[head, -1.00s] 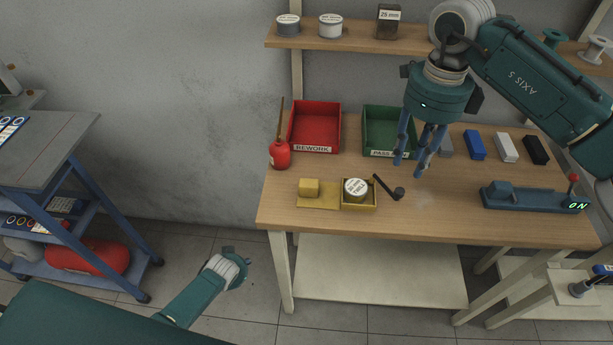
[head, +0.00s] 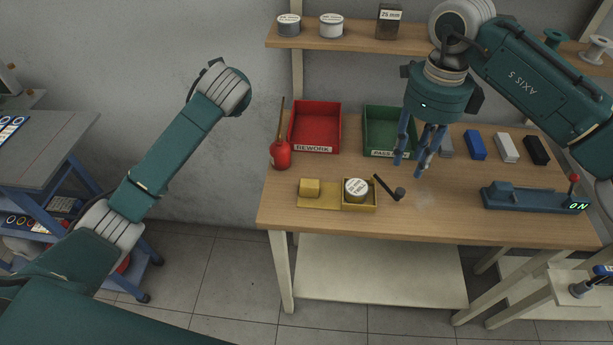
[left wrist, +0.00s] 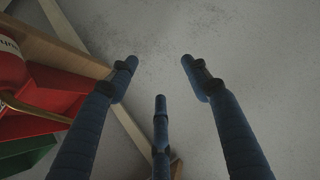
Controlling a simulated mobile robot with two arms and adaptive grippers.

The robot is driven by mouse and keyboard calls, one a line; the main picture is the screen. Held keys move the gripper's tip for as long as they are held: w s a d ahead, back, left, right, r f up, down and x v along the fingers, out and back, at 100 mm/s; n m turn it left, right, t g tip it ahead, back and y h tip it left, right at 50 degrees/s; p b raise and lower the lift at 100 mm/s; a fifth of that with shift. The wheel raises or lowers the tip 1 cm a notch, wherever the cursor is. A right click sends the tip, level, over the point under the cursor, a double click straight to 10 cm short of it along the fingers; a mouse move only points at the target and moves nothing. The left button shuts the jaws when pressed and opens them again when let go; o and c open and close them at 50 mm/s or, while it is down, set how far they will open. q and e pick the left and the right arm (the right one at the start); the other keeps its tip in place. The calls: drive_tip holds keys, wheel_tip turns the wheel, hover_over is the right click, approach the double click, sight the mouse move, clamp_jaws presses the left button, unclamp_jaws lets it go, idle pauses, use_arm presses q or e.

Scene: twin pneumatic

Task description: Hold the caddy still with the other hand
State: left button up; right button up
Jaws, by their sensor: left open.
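The yellow caddy (head: 318,202) sits on the workbench near its front left. A yellow block stands on its flat left part, and its walled right part holds a round tin with a white label (head: 356,189). My right gripper (head: 416,168) points down above the bench, right of the caddy and apart from it, its fingers spaced and empty. My left wrist is raised left of the bench. Its fingers are hidden in the head view; in the left wrist view my left gripper (left wrist: 159,74) has three spread fingers with nothing between them. The caddy is not in that view.
A black crank-like handle (head: 388,188) is at the caddy's right edge. A red oil can (head: 281,155), a red REWORK bin (head: 315,148) and a green PASS bin (head: 390,153) stand behind. A teal device (head: 525,198) reading ON is at right. The front middle is clear.

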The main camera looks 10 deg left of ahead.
use_arm(q)
drive_tip(key=s+d+r, duration=0.2)
drive_tip(key=d, duration=0.4)
drive_tip(key=g+h, duration=0.4)
approach(309, 186)
drive_tip(key=x, duration=0.8)
drive_tip(key=shift+f, duration=0.2)
drive_tip(key=shift+w+f, duration=0.4)
drive_tip(key=shift+f, duration=0.2)
